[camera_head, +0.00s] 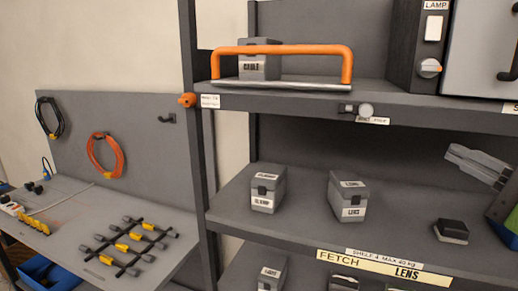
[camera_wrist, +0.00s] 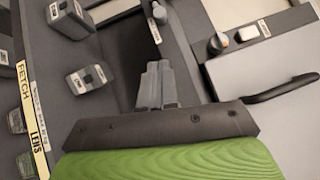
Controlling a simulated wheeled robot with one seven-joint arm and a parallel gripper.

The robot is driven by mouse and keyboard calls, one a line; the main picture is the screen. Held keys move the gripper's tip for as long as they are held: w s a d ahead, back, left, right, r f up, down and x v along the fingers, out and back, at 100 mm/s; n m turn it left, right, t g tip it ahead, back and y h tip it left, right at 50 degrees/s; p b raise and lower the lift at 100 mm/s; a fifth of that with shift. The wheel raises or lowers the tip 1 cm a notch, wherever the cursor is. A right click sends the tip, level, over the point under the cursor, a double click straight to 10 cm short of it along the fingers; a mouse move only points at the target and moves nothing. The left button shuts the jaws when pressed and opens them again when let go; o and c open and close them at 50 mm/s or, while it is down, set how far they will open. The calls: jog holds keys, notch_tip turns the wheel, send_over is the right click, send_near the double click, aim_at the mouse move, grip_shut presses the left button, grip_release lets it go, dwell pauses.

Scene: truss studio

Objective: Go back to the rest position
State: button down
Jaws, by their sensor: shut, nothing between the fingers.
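My gripper (camera_head: 478,163) shows at the right edge of the head view, in front of the middle shelf. Its grey fingers are together with nothing between them. In the wrist view the fingers (camera_wrist: 157,85) point away over the shelf unit, beyond my dark and green wrist. The gripper appears apart from the boxes. A grey box labelled LENS (camera_head: 348,197) stands on the middle shelf to the left of my gripper. Another grey labelled box (camera_head: 268,188) stands farther left. A small dark block (camera_head: 452,231) lies below my gripper on the shelf.
An orange bar handle (camera_head: 283,50) stands on the upper shelf (camera_head: 420,112), before a grey box (camera_head: 259,60). A cabinet with a lamp switch (camera_head: 434,28) is at upper right. A pegboard and bench (camera_head: 165,215) are at left. Lower-shelf boxes (camera_head: 271,272) are partly cut off.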

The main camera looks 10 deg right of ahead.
jog(key=a+f+n+g, duration=0.8)
jog(key=a+f+n, duration=0.3)
jog(key=a+f, duration=0.55)
jog(key=s+a+f+n+g+h, duration=0.1)
jog(key=s+a+f+n+g, duration=0.1)
jog(key=f, duration=0.5)
jog(key=s+a+f+n+g+h, duration=0.2)
jog(key=s+a+f+n+g, duration=0.1)
jog(key=f, duration=0.4)
jog(key=shift+s+f+n+g, duration=0.2)
jog(key=shift+s+n+g, duration=0.2)
jog(key=shift+s+n, duration=0.4)
jog(key=shift+w+a, duration=0.1)
jog(key=shift+w, duration=0.05)
